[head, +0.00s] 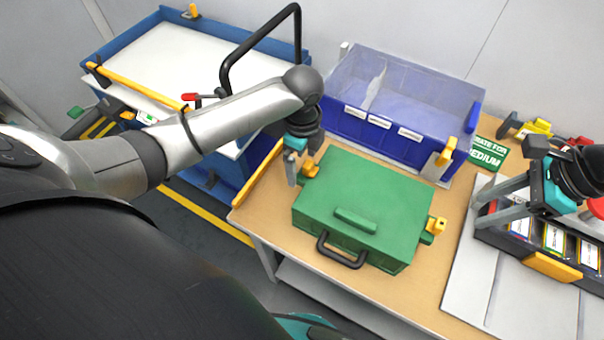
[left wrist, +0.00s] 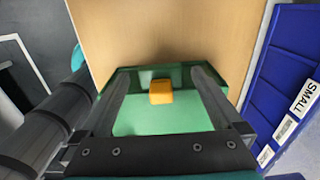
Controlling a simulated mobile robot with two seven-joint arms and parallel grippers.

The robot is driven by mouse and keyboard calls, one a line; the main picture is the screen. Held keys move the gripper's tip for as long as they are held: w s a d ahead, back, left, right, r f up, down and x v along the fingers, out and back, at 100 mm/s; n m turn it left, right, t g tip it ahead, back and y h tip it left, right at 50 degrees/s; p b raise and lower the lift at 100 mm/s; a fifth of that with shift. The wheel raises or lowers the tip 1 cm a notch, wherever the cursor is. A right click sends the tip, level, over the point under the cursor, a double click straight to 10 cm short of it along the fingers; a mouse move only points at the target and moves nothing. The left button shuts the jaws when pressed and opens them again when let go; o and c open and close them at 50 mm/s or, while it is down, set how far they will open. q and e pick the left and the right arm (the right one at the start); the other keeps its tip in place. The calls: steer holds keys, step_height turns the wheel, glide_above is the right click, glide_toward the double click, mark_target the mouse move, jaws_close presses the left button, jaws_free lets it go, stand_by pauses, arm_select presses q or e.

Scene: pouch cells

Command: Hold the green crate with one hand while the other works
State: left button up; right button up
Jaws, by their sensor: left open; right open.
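The green crate (head: 368,200), lid closed, sits on the wooden table with a black handle (head: 340,252) at its front. It has a yellow tab (head: 310,170) on its left side and another (head: 436,226) on its right. My left gripper (head: 293,176) is open and points down at the crate's left edge, beside the left tab. In the left wrist view, the green crate (left wrist: 150,125) and its tab (left wrist: 161,92) appear between the open fingers; contact cannot be told. My right gripper (head: 482,218) is open over the edge of a black tray at the right.
The black tray (head: 505,247) holds several labelled cards or pouches and has a yellow front tab. A blue divided bin (head: 345,125) stands behind the crate. A green "MEDIUM" sign (head: 487,155) lies near it. A blue cart (head: 190,55) stands left. Bare table (head: 290,235) shows left of the crate.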

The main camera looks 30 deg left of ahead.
arm_select(q)
steer(key=shift+f, duration=3.2)
steer(key=shift+c, duration=0.4)
jaws_close()
